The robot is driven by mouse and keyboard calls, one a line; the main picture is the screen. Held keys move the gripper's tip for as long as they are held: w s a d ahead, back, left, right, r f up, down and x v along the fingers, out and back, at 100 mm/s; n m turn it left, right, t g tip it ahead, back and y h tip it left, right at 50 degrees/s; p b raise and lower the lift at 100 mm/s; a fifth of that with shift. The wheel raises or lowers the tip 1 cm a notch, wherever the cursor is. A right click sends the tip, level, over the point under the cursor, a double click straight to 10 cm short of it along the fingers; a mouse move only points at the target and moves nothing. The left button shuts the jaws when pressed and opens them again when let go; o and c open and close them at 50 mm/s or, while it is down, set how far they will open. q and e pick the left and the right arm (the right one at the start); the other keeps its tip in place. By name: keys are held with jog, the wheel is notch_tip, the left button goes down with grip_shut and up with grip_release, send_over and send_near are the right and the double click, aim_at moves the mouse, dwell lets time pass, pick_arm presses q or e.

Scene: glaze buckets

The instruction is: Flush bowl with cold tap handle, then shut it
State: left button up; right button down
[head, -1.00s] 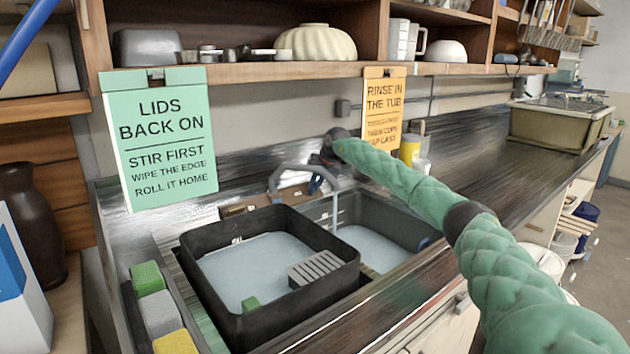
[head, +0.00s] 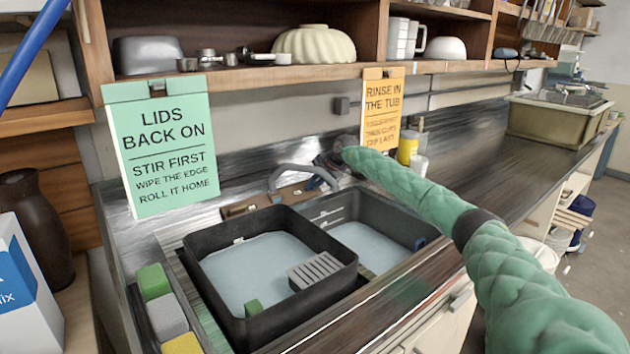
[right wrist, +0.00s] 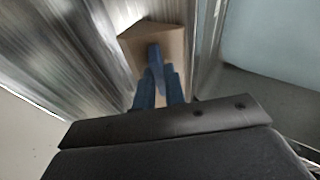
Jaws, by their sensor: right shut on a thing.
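The grey curved tap spout (head: 290,170) stands on a brown tap base (head: 240,209) behind the sink; the base also shows in the right wrist view (right wrist: 174,42). No stream shows below the spout. The right-hand sink bowl (head: 412,219) holds pale water. My right gripper (head: 328,178) is beside the spout, partly hidden by my wrist. In the right wrist view, my right gripper (right wrist: 158,85) is shut on the blue cold tap handle (right wrist: 154,54) over the base. My left gripper is out of view.
A black tub (head: 190,262) with water and a grey slatted piece (head: 322,270) stands left of the bowl. Sponges (head: 153,281) line the left edge. A green sign (head: 160,150) and an orange sign (head: 383,105) hang behind. A yellow container (head: 408,149) stands right of my gripper.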

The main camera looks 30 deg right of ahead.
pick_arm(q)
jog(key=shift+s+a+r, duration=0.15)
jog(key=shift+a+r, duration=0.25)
pick_arm(e)
jog(key=shift+d+r+m, duration=0.1)
jog(key=shift+m, duration=0.4)
jog(key=c, duration=1.5)
grip_release()
jog(key=shift+o, duration=0.2)
